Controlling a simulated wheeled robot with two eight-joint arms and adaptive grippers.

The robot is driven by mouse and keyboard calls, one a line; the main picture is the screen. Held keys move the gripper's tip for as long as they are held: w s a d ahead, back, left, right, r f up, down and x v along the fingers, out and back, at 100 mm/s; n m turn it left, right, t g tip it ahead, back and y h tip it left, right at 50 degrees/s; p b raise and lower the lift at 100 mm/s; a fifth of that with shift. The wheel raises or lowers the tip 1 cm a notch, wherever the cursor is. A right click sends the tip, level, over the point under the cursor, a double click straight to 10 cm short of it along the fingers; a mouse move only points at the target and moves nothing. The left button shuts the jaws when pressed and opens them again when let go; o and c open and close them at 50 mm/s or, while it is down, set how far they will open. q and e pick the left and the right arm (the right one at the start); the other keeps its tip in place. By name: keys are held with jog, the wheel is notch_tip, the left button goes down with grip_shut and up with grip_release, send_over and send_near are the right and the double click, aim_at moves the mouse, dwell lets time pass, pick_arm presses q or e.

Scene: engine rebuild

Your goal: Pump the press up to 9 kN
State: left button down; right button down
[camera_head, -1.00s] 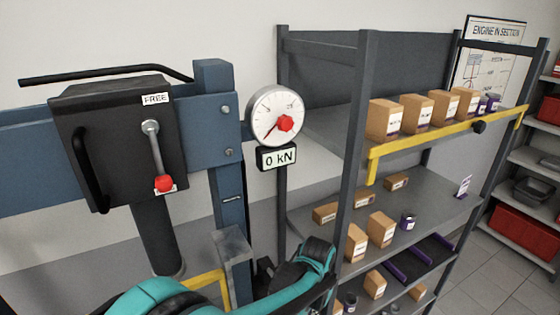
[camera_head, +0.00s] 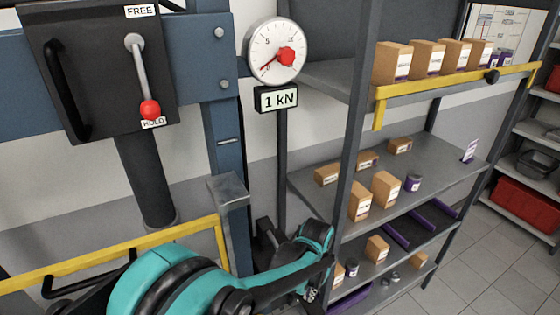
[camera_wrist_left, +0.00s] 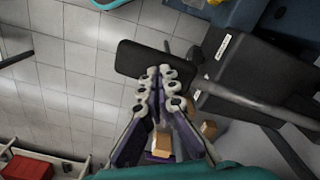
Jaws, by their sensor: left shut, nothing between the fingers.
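The press has a blue frame (camera_head: 225,140) and a black pump box (camera_head: 85,75) on it. The valve lever (camera_head: 142,75) hangs down, its red knob at the HOLD label. The round gauge (camera_head: 277,50) has its needle low on the scale, and the readout (camera_head: 278,99) below shows 1 kN. My left arm (camera_head: 170,285) reaches along the bottom of the head view; its fingers are hard to make out there. In the left wrist view my left gripper (camera_wrist_left: 162,75) is shut and empty, tips against or just over a black pad (camera_wrist_left: 150,60) on a bar.
A shelf rack (camera_head: 352,150) with small cardboard boxes stands close to the right of my arm. A yellow bar (camera_head: 430,87) runs along its upper shelf. A yellow rail (camera_head: 110,258) crosses behind my left arm. Tiled floor (camera_head: 480,270) is clear at the right.

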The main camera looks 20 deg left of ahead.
pick_arm(q)
notch_tip(320, 180, down, 4)
jog(key=shift+r+b, duration=0.25)
jog(key=shift+b, duration=0.9)
notch_tip(320, 180, up, 17)
jog(key=p, duration=1.2)
jog(key=shift+p, duration=0.35)
jog(key=shift+f, duration=0.1)
jog(key=shift+f+b, duration=1)
jog(key=shift+f, duration=0.2)
